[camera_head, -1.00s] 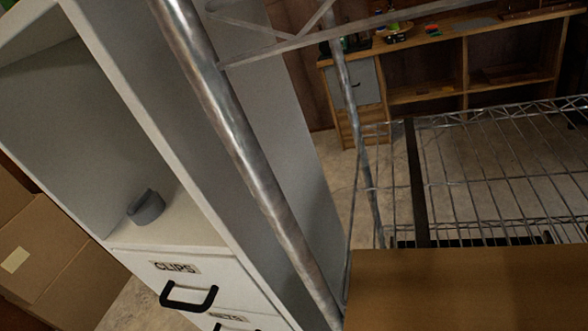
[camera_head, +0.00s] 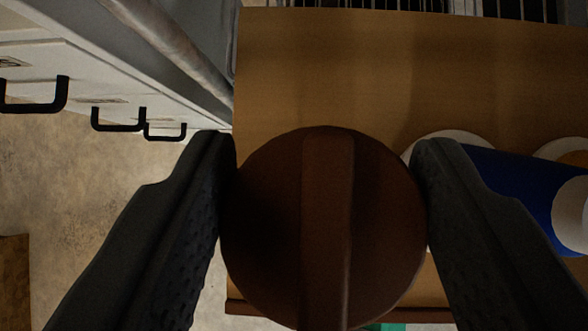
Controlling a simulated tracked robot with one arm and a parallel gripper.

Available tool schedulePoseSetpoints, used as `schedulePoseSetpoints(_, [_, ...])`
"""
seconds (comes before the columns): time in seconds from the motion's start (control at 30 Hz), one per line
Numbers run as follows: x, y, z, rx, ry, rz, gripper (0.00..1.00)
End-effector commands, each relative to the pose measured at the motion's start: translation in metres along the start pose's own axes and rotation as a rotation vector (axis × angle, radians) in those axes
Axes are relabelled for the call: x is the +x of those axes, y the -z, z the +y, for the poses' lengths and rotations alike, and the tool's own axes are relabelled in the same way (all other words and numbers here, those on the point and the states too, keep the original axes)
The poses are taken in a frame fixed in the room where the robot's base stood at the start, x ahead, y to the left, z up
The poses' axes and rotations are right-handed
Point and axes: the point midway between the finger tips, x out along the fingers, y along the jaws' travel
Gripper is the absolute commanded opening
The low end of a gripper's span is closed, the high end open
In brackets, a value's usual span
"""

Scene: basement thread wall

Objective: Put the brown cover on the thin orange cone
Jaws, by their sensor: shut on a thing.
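The brown cover (camera_head: 325,235) is a round, dark reddish-brown disc with a raised bar across its top. My gripper (camera_head: 326,150) is shut on it, one dark finger at its left side and one at its right. The cover is over the wooden top (camera_head: 330,70); its height above it is hard to judge. I cannot make out the thin orange cone for sure; a white ring with an orange middle (camera_head: 572,158) shows at the right edge, partly cut off. Whatever is directly below the cover is hidden.
A blue roll-like thing (camera_head: 520,185) with white ends lies right of my right finger, partly behind it. White drawers (camera_head: 60,60) with black handles and a metal post (camera_head: 175,45) stand at the left. A green thing (camera_head: 385,326) shows low down. The wooden top behind the cover is clear.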

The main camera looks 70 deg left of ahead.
Motion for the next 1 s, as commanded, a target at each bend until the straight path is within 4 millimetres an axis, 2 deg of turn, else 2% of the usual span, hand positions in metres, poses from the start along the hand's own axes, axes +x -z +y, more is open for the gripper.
schedulePoseSetpoints(0.6, [0.043, -0.031, 0.005, 0.006, -0.005, 0.0, 0.28])
schedulePoseSetpoints(1.0, [0.048, -0.035, 0.005, 0.006, -0.004, 0.001, 0.28])
